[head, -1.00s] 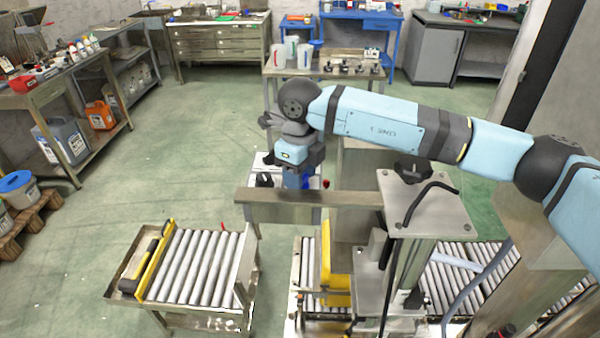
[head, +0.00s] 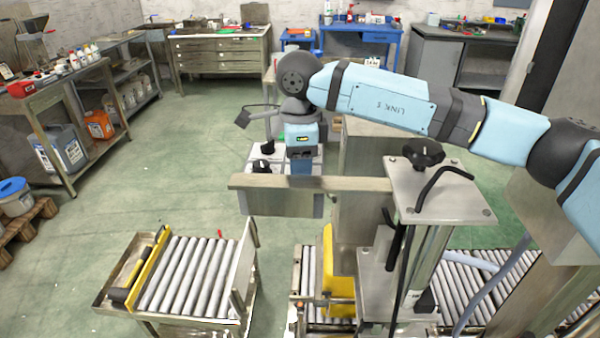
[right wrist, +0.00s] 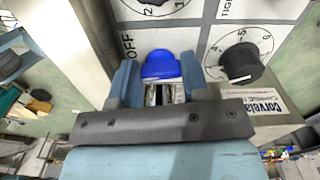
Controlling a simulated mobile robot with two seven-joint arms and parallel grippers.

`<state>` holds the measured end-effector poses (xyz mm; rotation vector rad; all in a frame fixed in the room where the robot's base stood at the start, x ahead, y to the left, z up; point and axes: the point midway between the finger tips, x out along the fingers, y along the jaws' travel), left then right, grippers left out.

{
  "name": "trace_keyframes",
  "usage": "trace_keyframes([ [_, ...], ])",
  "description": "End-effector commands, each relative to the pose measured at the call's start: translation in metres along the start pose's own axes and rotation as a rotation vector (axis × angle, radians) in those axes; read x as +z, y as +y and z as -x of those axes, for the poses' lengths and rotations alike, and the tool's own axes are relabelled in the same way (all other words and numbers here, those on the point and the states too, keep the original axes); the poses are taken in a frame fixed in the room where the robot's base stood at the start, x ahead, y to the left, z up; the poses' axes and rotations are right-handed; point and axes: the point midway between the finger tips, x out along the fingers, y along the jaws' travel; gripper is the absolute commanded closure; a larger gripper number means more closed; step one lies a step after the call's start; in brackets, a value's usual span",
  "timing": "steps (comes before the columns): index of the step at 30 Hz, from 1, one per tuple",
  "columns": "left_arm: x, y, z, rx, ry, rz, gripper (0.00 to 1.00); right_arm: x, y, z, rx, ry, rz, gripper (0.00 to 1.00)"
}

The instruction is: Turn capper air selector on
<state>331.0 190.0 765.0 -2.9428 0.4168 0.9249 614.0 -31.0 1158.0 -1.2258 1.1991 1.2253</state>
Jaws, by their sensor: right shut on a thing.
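The air selector is a blue knob (right wrist: 163,66) on a light panel (right wrist: 125,12) in the right wrist view, with the word OFF printed to its left. My right gripper (right wrist: 158,78) has one finger on each side of the knob and is shut on it. Which way the knob points cannot be told. In the head view my right gripper (head: 301,165) reaches down to the panel box behind a steel bar, and its fingertips and the blue knob are hidden there. My left gripper is not in view.
A black dial knob (right wrist: 240,63) sits right of the blue one. A steel bar (head: 300,184) and a post-top plate with a black hand knob (head: 424,154) stand close in front. A roller conveyor (head: 190,275) is at front left. Green floor at left is open.

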Motion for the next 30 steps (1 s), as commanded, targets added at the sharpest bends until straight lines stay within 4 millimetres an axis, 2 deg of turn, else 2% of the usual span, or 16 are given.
trace_keyframes([
  [6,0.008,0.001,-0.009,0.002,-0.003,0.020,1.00,0.000,0.001,-0.002,-0.003,-0.001,0.177,0.81],
  [15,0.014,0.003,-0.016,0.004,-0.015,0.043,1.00,0.000,0.002,-0.001,-0.001,-0.001,0.340,0.81],
  [30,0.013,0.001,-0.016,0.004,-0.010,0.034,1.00,0.000,0.002,0.001,-0.001,-0.001,0.404,0.81],
])
